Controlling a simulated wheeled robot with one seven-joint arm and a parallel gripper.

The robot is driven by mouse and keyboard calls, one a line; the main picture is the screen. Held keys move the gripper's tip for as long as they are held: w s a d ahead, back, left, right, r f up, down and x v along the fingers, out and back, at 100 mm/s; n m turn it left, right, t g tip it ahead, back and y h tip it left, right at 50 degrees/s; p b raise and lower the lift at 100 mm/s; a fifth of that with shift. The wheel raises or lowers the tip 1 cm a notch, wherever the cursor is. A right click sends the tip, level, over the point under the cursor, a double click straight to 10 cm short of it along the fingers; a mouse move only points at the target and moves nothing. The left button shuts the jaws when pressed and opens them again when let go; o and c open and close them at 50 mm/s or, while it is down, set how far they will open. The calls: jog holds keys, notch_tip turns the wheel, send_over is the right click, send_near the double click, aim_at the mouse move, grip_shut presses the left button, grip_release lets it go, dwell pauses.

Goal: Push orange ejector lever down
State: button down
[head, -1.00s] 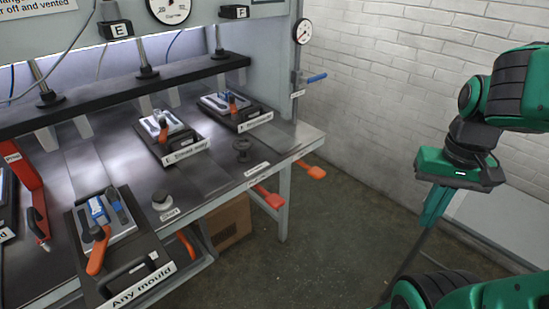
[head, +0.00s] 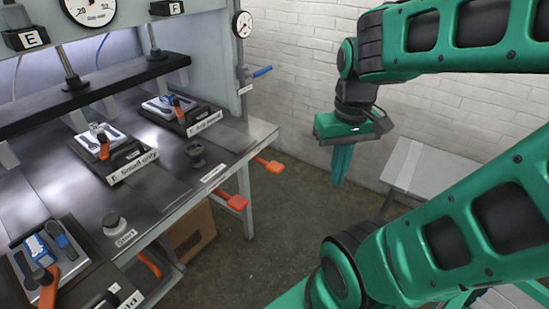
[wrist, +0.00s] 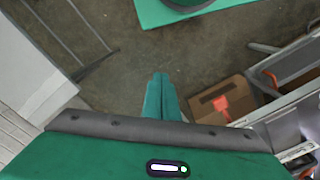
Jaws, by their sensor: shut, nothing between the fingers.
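An orange paddle-shaped lever (head: 268,165) sticks out from the right end of the press table's edge. A red paddle lever (head: 232,201) sticks out of the front edge nearer to me. Their small labels are not readable. My gripper (head: 340,182) points downward with its fingers together and empty. It hangs in the air to the right of both levers, apart from them. In the wrist view, the fingers (wrist: 161,78) are closed over bare floor. One reddish-orange paddle (wrist: 221,107) shows right of them in front of a cardboard box; which lever it is I cannot tell.
The press table (head: 170,190) holds moulds with orange handles, a dark knob (head: 195,154) and a Start button (head: 114,224). A blue-handled valve (head: 262,71) is at the back corner. A grey bench (head: 430,175) stands right. Floor between is clear.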

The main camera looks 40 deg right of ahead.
jog(key=w+d+r+n, duration=0.1)
jog(key=w+d+n, duration=0.1)
jog(key=w+n, duration=1.25)
jog(key=n, duration=1.2)
send_over(275, 166)
notch_tip(275, 166, down, 2)
jog(key=shift+w, duration=0.15)
jog(key=shift+d, duration=0.1)
notch_tip(275, 166, down, 14)
jog(key=shift+f, duration=0.1)
